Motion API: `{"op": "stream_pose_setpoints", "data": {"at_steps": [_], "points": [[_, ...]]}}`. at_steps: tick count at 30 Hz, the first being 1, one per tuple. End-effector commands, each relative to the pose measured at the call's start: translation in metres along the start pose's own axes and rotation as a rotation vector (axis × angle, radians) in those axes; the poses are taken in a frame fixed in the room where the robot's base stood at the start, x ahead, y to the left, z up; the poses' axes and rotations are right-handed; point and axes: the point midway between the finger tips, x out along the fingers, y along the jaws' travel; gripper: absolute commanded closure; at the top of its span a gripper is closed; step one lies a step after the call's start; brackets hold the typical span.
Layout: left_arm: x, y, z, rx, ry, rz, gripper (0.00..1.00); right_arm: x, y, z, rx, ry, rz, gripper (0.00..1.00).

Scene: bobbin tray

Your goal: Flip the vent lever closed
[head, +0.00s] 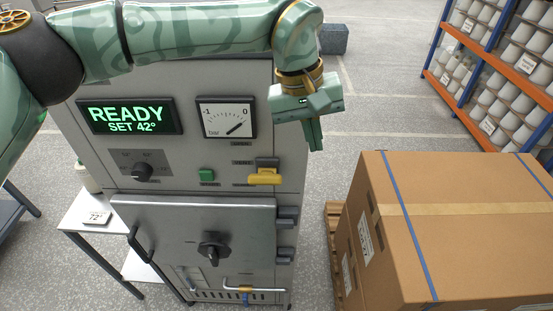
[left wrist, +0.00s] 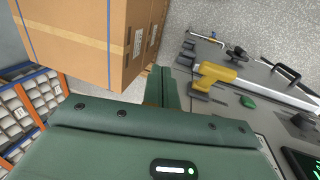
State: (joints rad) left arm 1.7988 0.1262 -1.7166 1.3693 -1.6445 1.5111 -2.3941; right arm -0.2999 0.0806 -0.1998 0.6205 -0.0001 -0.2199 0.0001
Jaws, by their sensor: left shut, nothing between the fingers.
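A lever with a yellow handle (head: 264,177) on a dark mount sits on the front panel of the grey cabinet (head: 222,170), right of a green button (head: 207,175). I take it for the vent lever. In the left wrist view the yellow lever (left wrist: 216,73) is right of the fingers. The small labels beside it are too blurred to read. My left gripper (head: 316,142) is shut and empty, above and right of the lever and apart from it. Its fingers (left wrist: 163,90) also show in the left wrist view. My right gripper is out of view.
The cabinet has a READY display (head: 130,116), a dial gauge (head: 227,118), a black knob (head: 142,172) and a closed steel door (head: 180,235). A large strapped carton (head: 470,230) stands on a pallet at right. Shelves of bobbins (head: 490,65) stand behind. Grey floor lies open between.

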Motion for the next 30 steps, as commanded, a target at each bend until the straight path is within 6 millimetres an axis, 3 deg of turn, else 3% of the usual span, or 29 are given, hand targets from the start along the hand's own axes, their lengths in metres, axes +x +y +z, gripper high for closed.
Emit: {"op": "stream_pose_setpoints", "data": {"at_steps": [1, 4, 10, 22, 30], "points": [[-0.018, -0.015, -0.014, 0.007, 0.050, -0.078, 1.00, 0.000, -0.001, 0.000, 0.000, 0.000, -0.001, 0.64], [-0.043, -0.037, -0.030, 0.010, 0.106, -0.189, 1.00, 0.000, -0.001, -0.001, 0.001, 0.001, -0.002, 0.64], [-0.063, -0.053, -0.039, 0.004, 0.137, -0.264, 1.00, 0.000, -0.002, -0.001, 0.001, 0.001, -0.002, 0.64], [-0.057, -0.054, -0.039, 0.005, 0.134, -0.262, 1.00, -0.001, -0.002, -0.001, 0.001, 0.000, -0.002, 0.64], [-0.012, -0.065, -0.044, 0.006, 0.129, -0.261, 1.00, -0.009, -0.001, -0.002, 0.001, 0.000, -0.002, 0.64]]}}
